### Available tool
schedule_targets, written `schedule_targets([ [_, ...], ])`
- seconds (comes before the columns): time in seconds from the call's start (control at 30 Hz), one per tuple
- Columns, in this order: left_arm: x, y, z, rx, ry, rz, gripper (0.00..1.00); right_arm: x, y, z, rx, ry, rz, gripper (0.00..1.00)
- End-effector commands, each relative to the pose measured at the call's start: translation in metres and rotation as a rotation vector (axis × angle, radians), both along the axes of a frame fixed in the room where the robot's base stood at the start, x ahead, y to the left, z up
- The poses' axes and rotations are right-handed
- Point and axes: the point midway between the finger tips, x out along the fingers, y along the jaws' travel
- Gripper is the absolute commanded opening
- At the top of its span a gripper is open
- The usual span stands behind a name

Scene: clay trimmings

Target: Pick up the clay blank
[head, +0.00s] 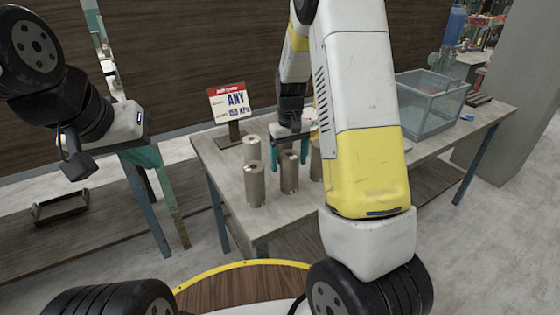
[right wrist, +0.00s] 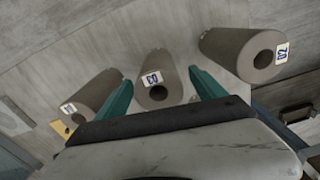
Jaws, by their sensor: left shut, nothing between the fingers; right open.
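Several grey-brown cylindrical clay blanks stand on the work table, including one at the front left (head: 255,187), one behind it (head: 252,150) and one near my right gripper (head: 289,175). My right gripper (head: 290,152) is open, its teal fingers pointing down among the blanks. In the right wrist view a middle blank (right wrist: 155,72) with a small label lies between the open fingers, with a gap on each side. Two more labelled blanks flank it, left (right wrist: 95,93) and right (right wrist: 232,50). My left gripper (head: 150,158) is shut and empty, left of the table.
A clear-walled bin (head: 430,105) with a grey frame sits on the right of the table (head: 480,120). My right arm hides part of the table between them. A dark tray (head: 60,207) lies at the far left.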

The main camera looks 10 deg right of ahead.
Motion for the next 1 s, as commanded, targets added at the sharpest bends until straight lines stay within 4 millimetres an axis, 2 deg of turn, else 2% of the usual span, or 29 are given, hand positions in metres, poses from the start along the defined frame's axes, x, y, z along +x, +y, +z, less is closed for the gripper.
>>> schedule_targets([
  [0.1,0.0,0.0,0.0,0.0,0.0,0.0,0.0,-0.002,-0.002,-0.019,-0.001,0.004,0.0,0.79],
  [0.2,0.0,0.0,0.0,0.0,0.0,0.0,0.0,-0.002,-0.002,-0.027,0.0,0.001,0.0,0.79],
  [0.47,0.0,0.0,0.0,0.0,0.0,0.0,0.0,-0.001,-0.001,-0.03,0.0,0.0,-0.001,0.79],
  [0.87,0.0,0.0,0.0,0.0,0.0,0.0,0.0,-0.001,-0.001,-0.029,0.0,0.0,0.0,0.03],
  [0.9,0.0,0.0,0.0,0.0,0.0,0.0,0.0,-0.001,-0.001,-0.029,0.0,0.0,0.0,0.0],
  [1.0,0.0,0.0,0.0,0.0,0.0,0.0,0.0,-0.001,-0.001,-0.029,0.0,-0.002,0.0,0.0],
])
